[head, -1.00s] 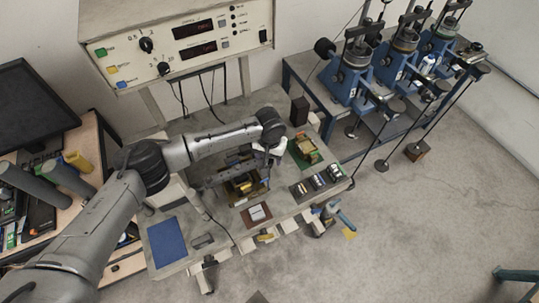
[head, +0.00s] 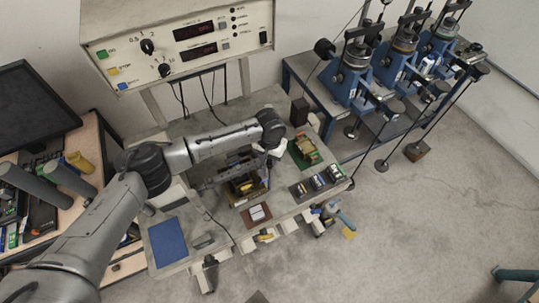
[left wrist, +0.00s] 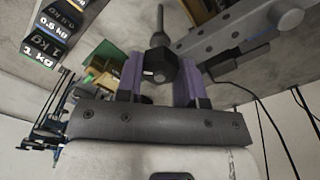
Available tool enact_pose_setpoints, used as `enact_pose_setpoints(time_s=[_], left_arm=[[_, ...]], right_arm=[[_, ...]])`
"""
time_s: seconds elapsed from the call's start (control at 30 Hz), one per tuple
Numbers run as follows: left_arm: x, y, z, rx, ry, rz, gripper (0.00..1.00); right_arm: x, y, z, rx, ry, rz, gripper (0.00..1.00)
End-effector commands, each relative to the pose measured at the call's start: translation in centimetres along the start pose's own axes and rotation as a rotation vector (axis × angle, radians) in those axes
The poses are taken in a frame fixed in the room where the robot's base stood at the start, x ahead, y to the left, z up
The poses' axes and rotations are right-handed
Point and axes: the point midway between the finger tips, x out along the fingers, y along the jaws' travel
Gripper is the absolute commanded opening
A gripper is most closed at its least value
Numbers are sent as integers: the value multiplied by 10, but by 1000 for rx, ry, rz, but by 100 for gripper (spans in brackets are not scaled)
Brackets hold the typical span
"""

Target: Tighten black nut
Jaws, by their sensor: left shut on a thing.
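The black nut (left wrist: 160,62) sits between the purple fingers of my left gripper (left wrist: 160,80), in the middle of the left wrist view. The fingers are shut on its sides. A thin dark rod (left wrist: 160,20) shows just beyond the nut. A grey metal bar (left wrist: 225,38) with holes and a round end runs beside it to the upper right. In the head view my left gripper (head: 268,160) reaches down over the bench, at the lever frame (head: 228,168); the nut is too small to make out there. My right gripper is out of view.
Labelled weights (left wrist: 50,42) stand at the upper left of the wrist view. On the bench are a green-based device (head: 305,148), a blue mat (head: 168,242) and a small brown-framed plate (head: 257,214). A control panel (head: 185,45) is behind; blue lever frames (head: 350,80) stand at right.

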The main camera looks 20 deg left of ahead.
Motion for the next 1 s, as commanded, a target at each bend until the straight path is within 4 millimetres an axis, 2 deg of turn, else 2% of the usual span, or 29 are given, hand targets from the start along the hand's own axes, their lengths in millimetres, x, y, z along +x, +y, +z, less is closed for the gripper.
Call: enact_pose_setpoints(time_s=[0.4, 1.0], left_arm=[[-2, 0, 1, 357, -3, 2, 11], [-1, 1, 0, 928, -1, 2, 11]], right_arm=[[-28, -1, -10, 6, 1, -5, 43], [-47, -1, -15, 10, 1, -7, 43]])
